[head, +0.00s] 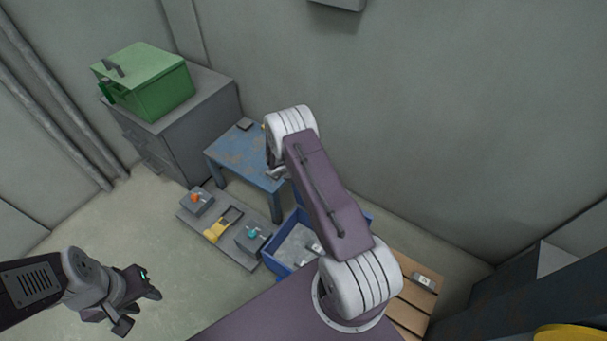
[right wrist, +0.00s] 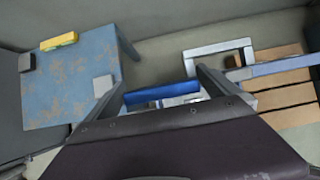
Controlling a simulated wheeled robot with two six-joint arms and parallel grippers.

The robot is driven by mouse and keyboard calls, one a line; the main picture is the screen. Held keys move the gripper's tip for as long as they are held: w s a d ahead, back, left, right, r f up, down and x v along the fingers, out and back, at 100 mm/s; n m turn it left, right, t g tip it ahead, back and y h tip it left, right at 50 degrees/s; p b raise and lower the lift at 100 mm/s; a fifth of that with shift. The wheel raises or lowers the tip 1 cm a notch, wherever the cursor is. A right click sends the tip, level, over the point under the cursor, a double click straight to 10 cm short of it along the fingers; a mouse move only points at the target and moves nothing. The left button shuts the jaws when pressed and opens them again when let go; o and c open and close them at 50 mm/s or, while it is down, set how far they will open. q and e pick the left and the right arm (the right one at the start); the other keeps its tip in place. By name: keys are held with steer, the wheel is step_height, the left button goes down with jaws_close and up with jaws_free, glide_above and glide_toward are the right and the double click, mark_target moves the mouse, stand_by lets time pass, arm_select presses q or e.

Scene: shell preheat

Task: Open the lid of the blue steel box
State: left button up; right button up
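The blue steel box (head: 279,271) stands on the floor between the blue table and the wooden slats. Its blue walls surround a grey area with a small whitish item at its right; my right arm covers part of it, and I cannot make out the lid. In the right wrist view a bright blue part (right wrist: 190,91) shows between the fingers. My right gripper (right wrist: 163,78) has its fingers apart with nothing visibly clamped; the arm hides it in the head view. My left gripper (head: 140,309) is open and empty at the lower left, far from the box.
A blue worn table (head: 240,158) stands behind the box. A low grey platform (head: 187,213) with several fixtures lies to its left, wooden slats (head: 414,294) to its right. A green box (head: 160,90) sits on a grey cabinet (head: 205,125). Floor at left is clear.

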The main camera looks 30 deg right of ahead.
steer(key=p+v, duration=0.2)
steer(key=v, duration=0.7)
stand_by(0.4)
